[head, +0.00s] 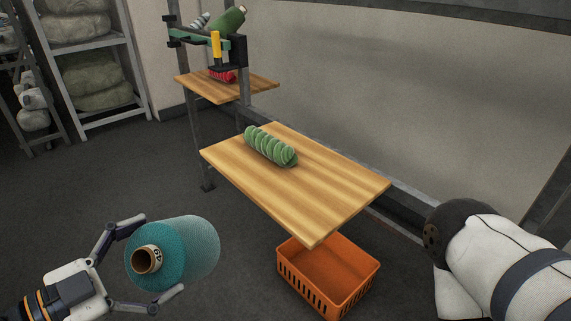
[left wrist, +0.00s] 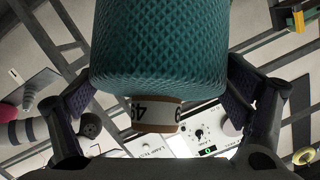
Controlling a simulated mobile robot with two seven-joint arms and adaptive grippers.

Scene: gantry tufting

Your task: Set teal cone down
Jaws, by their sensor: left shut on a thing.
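The teal cone (head: 200,245) is a wide yarn package wound on a brown cardboard tube with printed figures. My left gripper (head: 155,258) is shut on it at the lower left of the head view, one finger on each side. The cone lies tipped over in the grip, its tube end turned toward the gripper and the camera. Only dark floor shows around it. In the left wrist view the teal cone (left wrist: 160,50) fills the upper middle between the fingers of the left gripper (left wrist: 160,100). My right gripper is out of view.
A wooden board (head: 310,190) holds a green roll (head: 270,146), with free surface to its right. An orange crate (head: 350,290) stands below its near corner. A farther board (head: 255,85) sits under a frame with a green cone (head: 229,20). Storage racks (head: 100,75) stand at upper left.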

